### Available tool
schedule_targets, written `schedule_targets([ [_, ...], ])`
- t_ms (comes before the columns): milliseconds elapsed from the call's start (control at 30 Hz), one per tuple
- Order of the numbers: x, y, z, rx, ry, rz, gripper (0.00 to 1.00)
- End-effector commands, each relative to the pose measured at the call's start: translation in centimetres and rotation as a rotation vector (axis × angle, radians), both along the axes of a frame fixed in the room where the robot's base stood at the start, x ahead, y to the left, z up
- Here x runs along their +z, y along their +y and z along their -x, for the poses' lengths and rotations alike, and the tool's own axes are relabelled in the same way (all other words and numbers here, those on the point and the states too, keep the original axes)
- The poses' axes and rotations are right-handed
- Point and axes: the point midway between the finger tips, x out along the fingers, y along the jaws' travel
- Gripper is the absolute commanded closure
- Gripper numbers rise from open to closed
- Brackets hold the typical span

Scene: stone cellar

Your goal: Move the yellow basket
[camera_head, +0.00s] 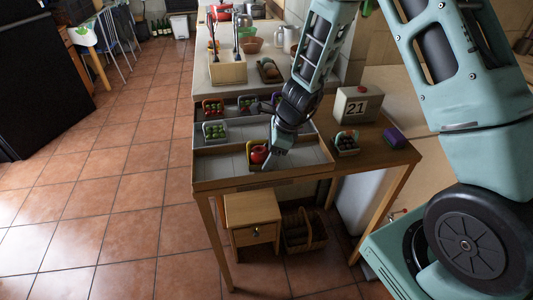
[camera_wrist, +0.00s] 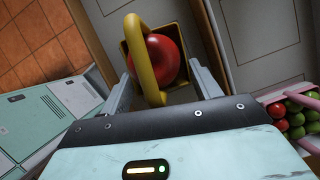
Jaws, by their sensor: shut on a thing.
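The yellow basket (camera_wrist: 143,50) is small and holds a round red fruit (camera_wrist: 163,58). Its thick yellow handle arches over the fruit in the wrist view. In the head view the yellow basket (camera_head: 249,150) shows only as a sliver beside the red fruit, in the near compartment of the grey-floored wooden tray (camera_head: 215,168). My gripper (camera_head: 273,157) points down just right of it and hides part of it. In the wrist view my gripper (camera_wrist: 162,78) has one finger on each side of the basket and is shut on it. I cannot tell whether the basket touches the tray floor.
Baskets of green fruit (camera_head: 214,131) and red fruit (camera_head: 212,107) stand in the tray's farther compartments. The near compartment is bare left of the yellow basket.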

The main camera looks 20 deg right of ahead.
Motion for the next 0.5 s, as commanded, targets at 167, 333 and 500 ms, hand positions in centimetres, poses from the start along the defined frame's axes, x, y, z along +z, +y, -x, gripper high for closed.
schedule_targets([
  [167,0.02,-0.12,-0.08,0.003,-0.001,-0.001,0.64],
  [333,0.01,-0.13,-0.08,0.003,-0.001,-0.001,0.64],
  [500,0.01,-0.12,-0.07,0.003,-0.001,-0.001,0.18],
])
